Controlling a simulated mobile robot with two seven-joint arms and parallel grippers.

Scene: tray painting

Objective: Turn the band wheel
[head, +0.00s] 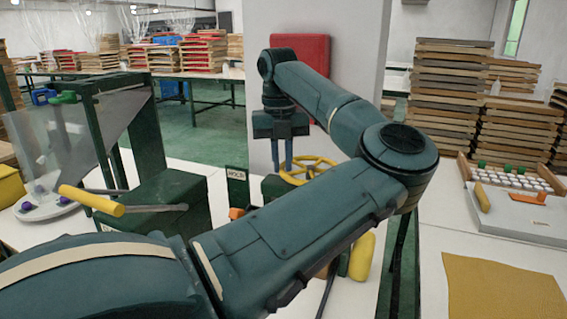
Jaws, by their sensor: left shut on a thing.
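The yellow spoked band wheel (318,161) shows at the middle of the head view, partly hidden behind my left arm. My left gripper (282,170) points down at the wheel's left side. Its two blue fingers are close together and shut on the wheel; the exact contact at the rim is small and hard to make out. The stand below the wheel is mostly hidden by my arm. My right gripper is not in view.
A dark green machine (170,200) with a yellow-handled tool (92,201) stands at left. A plate with purple pieces (40,203) is further left. At right are a board with white pieces (515,183) and a yellow cloth (500,290). Tray stacks (445,95) stand behind.

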